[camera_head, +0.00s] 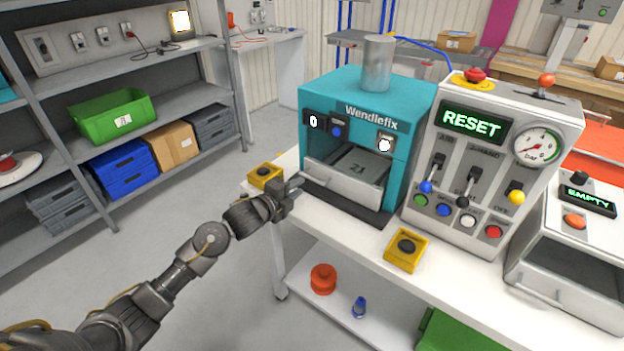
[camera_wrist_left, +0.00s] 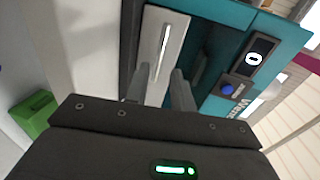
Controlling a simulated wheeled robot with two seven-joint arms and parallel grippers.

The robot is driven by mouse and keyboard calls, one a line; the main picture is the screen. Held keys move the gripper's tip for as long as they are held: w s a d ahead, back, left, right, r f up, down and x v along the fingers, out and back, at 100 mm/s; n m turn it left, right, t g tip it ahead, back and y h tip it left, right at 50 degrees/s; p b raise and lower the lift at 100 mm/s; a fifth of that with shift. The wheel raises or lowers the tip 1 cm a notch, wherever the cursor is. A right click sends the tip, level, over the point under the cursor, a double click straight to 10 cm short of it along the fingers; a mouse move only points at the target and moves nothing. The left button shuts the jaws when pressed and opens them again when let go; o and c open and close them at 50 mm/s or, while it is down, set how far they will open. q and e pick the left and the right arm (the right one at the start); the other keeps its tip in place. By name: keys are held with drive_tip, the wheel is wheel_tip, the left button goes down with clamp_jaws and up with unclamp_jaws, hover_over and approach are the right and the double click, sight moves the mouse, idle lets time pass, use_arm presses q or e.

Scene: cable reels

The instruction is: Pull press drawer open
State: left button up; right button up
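The teal Wendlefix press (camera_head: 350,92) stands on the white bench. Its pale grey drawer (camera_head: 345,190) sits low in the front opening, with a numbered grey plate (camera_head: 358,168) visible inside. My left gripper (camera_head: 294,187) is at the left end of the drawer front. In the left wrist view the drawer front (camera_wrist_left: 152,45) with its long slot-like handle lies just beyond the fingertips. The two fingers (camera_wrist_left: 158,88) are apart, with the panel's edge between or just ahead of them; contact is unclear. My right gripper is not in view.
A control box (camera_head: 490,150) reading RESET stands right of the press. A grey machine (camera_head: 570,260) reading EMPTY is at right. The floor left of the bench is clear.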

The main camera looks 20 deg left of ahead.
sight(312, 178)
use_arm(q)
drive_tip(key=x, duration=0.7)
drive_tip(key=shift+w+d+f, duration=0.1)
drive_tip(key=shift+w+f, duration=0.05)
drive_tip(key=shift+w, duration=0.2)
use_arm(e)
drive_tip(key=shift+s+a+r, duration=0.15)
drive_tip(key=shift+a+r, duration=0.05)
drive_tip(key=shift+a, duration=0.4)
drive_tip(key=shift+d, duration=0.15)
use_arm(q)
clamp_jaws()
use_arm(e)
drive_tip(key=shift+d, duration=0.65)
